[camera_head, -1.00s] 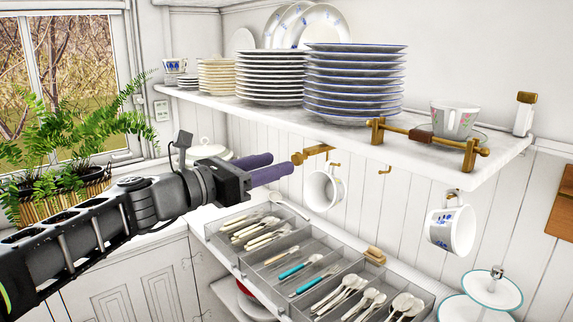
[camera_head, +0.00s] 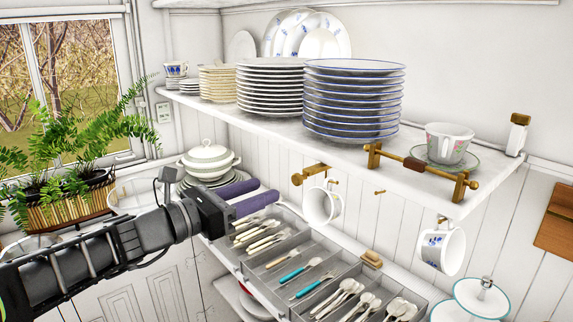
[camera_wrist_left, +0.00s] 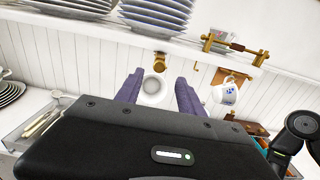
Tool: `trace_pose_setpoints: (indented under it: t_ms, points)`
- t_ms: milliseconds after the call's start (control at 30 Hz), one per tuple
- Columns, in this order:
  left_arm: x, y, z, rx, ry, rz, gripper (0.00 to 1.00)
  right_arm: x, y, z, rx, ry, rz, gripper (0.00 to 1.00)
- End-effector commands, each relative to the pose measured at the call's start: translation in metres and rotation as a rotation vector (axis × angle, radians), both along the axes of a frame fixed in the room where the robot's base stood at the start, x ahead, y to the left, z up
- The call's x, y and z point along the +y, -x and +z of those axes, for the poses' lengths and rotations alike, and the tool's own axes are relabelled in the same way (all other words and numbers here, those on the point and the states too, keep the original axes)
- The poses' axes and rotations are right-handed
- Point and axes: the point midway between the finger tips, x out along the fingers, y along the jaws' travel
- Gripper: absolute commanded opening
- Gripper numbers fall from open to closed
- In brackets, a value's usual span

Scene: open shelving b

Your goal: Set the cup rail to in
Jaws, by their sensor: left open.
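The cup rail (camera_head: 312,173) is a short brass-coloured bar with a round knob, projecting from under the shelf's front edge. A white cup (camera_head: 321,206) hangs just below it. My left gripper (camera_head: 265,190) is open and empty, its two purple fingers pointing towards the knob, with a gap between fingertips and knob in the head view. In the left wrist view the rail's knob (camera_wrist_left: 160,59) shows beyond the fingers and the cup (camera_wrist_left: 154,90) appears between them. The rail's back part is hidden under the shelf. My right gripper is out of view.
The shelf (camera_head: 270,125) above holds tall plate stacks (camera_head: 354,98) and a cup on a saucer (camera_head: 447,146) behind a low guard rail (camera_head: 420,168). A blue-patterned cup (camera_head: 440,250) hangs at right. An open cutlery tray (camera_head: 318,262) lies below; a tureen (camera_head: 208,160) stands behind my gripper.

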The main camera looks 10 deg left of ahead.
Motion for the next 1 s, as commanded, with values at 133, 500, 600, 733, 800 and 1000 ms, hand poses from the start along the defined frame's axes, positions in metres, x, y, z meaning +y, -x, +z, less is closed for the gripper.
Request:
trace_pose_setpoints:
  t_ms: [133, 500, 600, 733, 800, 1000]
  points:
    - [0.0, 0.0, -0.002, 0.0, 0.0, 0.0, 0.45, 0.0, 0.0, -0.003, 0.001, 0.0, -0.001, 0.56]
    - [-0.015, -0.017, -0.001, 0.002, 0.001, -0.004, 0.45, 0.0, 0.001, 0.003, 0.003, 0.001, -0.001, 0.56]
    - [-0.025, -0.029, -0.001, 0.003, 0.002, -0.004, 0.45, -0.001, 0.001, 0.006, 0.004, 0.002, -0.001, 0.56]
    - [-0.038, -0.045, -0.001, 0.003, 0.002, -0.003, 0.45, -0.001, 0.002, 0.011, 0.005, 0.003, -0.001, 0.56]
    - [-0.043, -0.052, -0.001, 0.002, 0.001, -0.002, 0.45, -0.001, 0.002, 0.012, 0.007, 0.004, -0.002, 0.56]
    - [-0.05, -0.061, -0.002, 0.001, 0.001, -0.001, 0.45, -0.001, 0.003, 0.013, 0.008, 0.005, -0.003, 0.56]
